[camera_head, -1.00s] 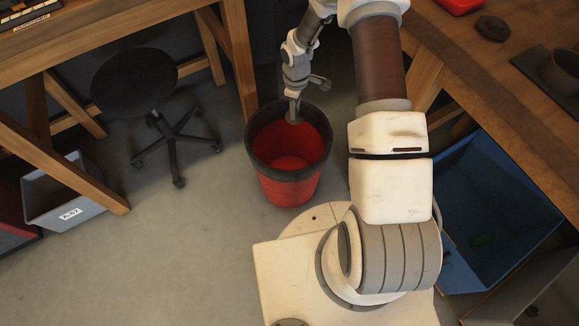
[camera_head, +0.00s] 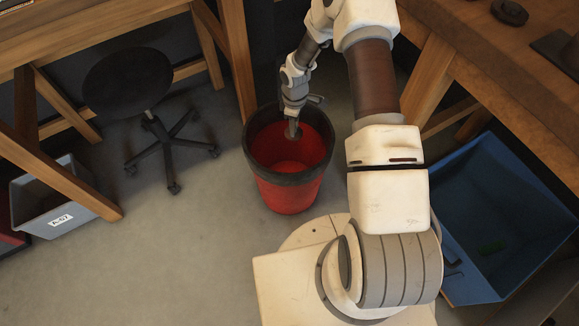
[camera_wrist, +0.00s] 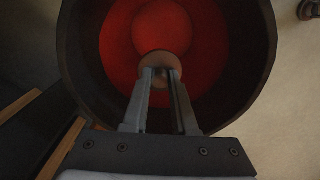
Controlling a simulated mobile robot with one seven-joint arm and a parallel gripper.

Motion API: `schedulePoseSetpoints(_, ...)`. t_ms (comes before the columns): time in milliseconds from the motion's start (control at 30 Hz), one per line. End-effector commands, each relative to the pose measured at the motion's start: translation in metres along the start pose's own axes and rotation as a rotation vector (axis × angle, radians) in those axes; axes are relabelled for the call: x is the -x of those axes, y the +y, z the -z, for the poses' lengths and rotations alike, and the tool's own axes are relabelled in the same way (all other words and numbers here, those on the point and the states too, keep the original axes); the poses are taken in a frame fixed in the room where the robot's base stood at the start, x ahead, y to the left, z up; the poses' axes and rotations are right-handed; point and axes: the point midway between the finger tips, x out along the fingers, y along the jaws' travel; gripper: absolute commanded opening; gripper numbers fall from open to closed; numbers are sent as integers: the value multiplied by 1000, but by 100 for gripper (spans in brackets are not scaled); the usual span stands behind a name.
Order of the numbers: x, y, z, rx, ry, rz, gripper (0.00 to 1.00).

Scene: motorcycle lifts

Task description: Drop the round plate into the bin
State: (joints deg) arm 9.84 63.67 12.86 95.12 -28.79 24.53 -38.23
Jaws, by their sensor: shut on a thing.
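The bin is a round red bucket (camera_head: 287,196) with a dark rim, standing on the floor in the head view. In the wrist view its dark rim (camera_wrist: 84,60) surrounds a red inside. The round plate (camera_wrist: 160,62) is a small brownish disc at my fingertips, seen over the bin's floor. It shows as a small grey-brown spot in the head view (camera_head: 297,134). My gripper (camera_wrist: 160,78) is shut on the plate and points down into the bin's opening. In the head view my gripper (camera_head: 293,127) overlaps the opening; its exact depth is hard to tell.
A black stool (camera_head: 128,80) and a grey crate (camera_head: 45,215) are at the left. A blue bin (camera_head: 505,190) stands at the right under a wooden bench (camera_head: 470,55). The floor (camera_head: 170,250) at front left is clear.

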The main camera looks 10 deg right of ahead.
Motion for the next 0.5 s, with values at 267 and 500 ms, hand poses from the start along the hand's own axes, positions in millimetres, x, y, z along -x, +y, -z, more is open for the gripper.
schedulePoseSetpoints(267,0,0,0,0,0,-1,33)
schedulePoseSetpoints(500,0,0,0,0,0,0,61)
